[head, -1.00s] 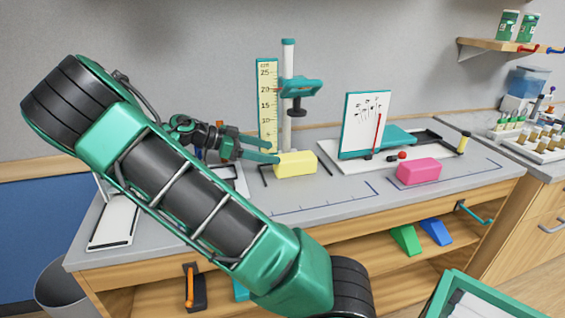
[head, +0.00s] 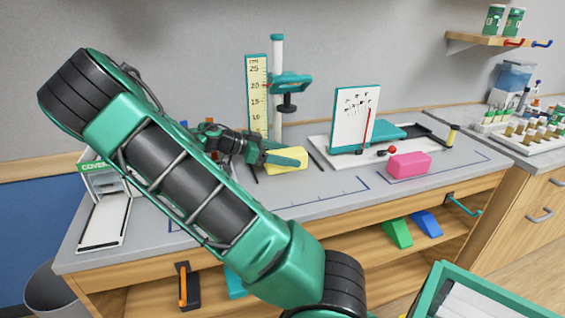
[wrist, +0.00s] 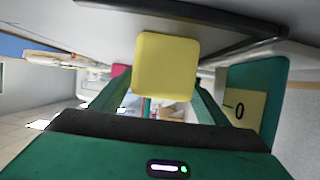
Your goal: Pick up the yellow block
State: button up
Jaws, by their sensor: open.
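The yellow block (head: 287,165) lies on the grey bench top, in front of the ruler stand. My gripper (head: 284,156) is at the block, with one green finger across the block's near upper side in the head view. In the wrist view the yellow block (wrist: 165,62) stands close ahead, between the two open green fingers of my gripper (wrist: 158,88). I cannot tell whether either finger touches it. Part of the block is hidden by the finger in the head view.
The yellow ruler (head: 257,97) and a clamp stand (head: 277,90) rise just behind the block. A pink block (head: 408,166) and a white board (head: 356,115) on a tray are to the right. A white device (head: 104,222) is at the left.

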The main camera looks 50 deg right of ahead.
jog(key=c, duration=1.1)
jog(key=shift+w+r, duration=0.1)
jog(key=shift+r, duration=0.05)
